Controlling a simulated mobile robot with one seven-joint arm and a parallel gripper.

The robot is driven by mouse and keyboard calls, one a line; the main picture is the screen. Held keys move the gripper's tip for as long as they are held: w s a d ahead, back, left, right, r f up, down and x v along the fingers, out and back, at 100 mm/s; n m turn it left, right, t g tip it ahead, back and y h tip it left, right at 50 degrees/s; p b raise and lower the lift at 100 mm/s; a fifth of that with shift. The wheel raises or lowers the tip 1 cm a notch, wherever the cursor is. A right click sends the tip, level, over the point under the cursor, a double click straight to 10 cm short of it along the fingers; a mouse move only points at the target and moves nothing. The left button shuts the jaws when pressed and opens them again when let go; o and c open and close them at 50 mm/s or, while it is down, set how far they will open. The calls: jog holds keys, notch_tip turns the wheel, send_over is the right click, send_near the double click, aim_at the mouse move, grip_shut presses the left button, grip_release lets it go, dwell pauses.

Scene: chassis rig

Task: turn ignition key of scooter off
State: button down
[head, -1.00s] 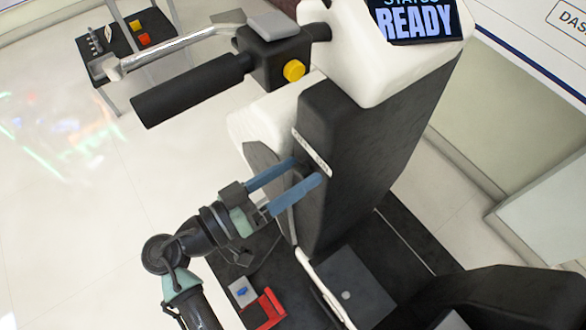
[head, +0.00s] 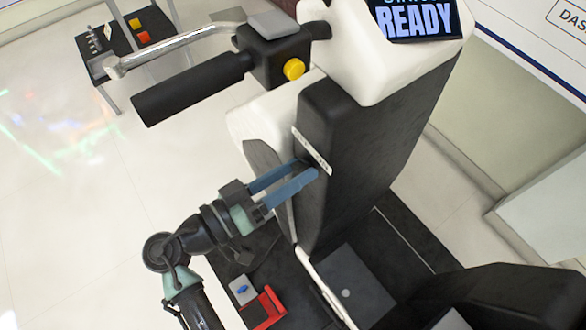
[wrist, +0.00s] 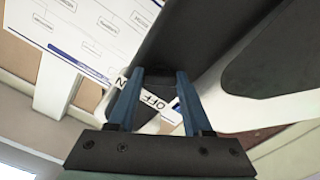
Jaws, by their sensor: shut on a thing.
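The scooter's dark front column (head: 350,150) stands at the centre of the head view. My gripper (head: 307,168) reaches its left side from the lower left. Its two blue fingers meet the column's side just below a white label strip (head: 312,151). In the wrist view my gripper (wrist: 160,76) has its fingertips on either side of a small dark part, which I take to be the ignition key (wrist: 159,72). The label (wrist: 155,101) shows "OFF" and part of "ON" behind the fingers. The fingers hide most of the key, and its turn angle cannot be told.
The black handlebar grip (head: 190,91) and silver lever (head: 180,48) stick out to the left above my arm. A yellow button (head: 294,69) is on the handlebar housing.

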jog(key=n+p, duration=0.3)
jog(key=n, duration=0.3)
jog(key=shift+r, duration=0.15)
jog(key=n+p, duration=0.3)
jog(key=n, duration=0.2)
jog(key=shift+n, duration=0.3)
dwell(0.4)
jog(key=shift+c, duration=1.6)
grip_release()
jog(key=shift+a, duration=0.15)
jog(key=b+v, duration=0.3)
jog(key=v, duration=0.9)
jog(key=shift+s+a, duration=0.25)
jog(key=shift+a, duration=0.05)
